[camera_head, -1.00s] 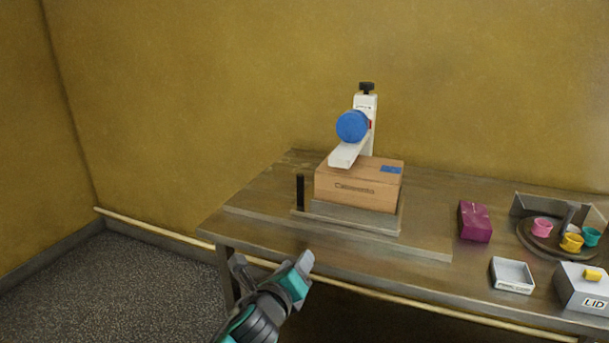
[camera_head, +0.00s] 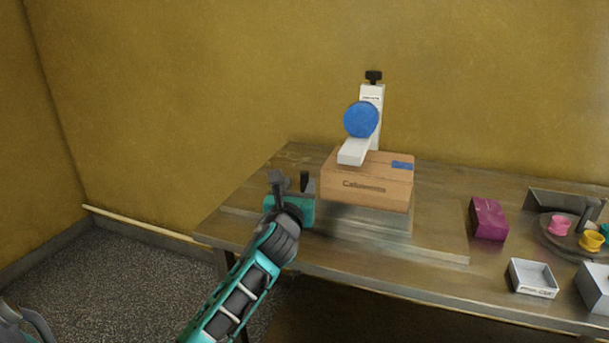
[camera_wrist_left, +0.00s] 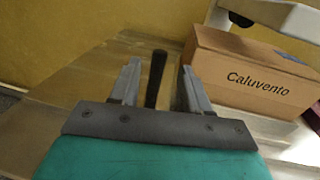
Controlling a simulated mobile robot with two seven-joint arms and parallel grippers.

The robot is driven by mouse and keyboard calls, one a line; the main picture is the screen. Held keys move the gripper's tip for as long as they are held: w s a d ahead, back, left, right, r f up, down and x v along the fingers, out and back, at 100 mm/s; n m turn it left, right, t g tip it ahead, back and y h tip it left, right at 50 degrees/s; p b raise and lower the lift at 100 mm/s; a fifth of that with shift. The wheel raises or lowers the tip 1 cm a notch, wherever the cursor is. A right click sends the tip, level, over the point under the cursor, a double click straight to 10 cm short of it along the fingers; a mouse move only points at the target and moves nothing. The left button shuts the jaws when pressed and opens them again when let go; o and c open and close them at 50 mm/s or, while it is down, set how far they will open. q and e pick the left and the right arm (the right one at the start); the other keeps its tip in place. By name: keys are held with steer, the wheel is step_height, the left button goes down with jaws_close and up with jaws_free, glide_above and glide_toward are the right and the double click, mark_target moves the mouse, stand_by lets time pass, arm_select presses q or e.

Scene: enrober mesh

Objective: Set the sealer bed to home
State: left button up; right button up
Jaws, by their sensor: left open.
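The sealer stands on the table with a white arm (camera_head: 371,107), a blue round roll and a black knob on top. A cardboard box (camera_head: 368,181) sits on its grey bed (camera_head: 366,217), under the white arm. A black upright handle (camera_head: 304,181) stands at the bed's left side. My left gripper (camera_head: 290,183) is open around or just short of this handle; in the left wrist view the handle (camera_wrist_left: 155,78) shows between the two fingers (camera_wrist_left: 156,85), with no clear contact. The box (camera_wrist_left: 255,78) is to the right there. My right gripper cannot be made out.
A magenta box (camera_head: 488,219), a small white tray (camera_head: 533,278) and a round carousel with coloured cups (camera_head: 592,240) stand on the right of the wooden table (camera_head: 440,180). A grey box (camera_head: 595,285) is cut off at the right edge. The table's left end is clear.

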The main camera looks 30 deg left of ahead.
mark_target(303, 176)
arm_select(q)
steer(key=x, duration=0.7)
steer(key=shift+b, duration=0.4)
jaws_close()
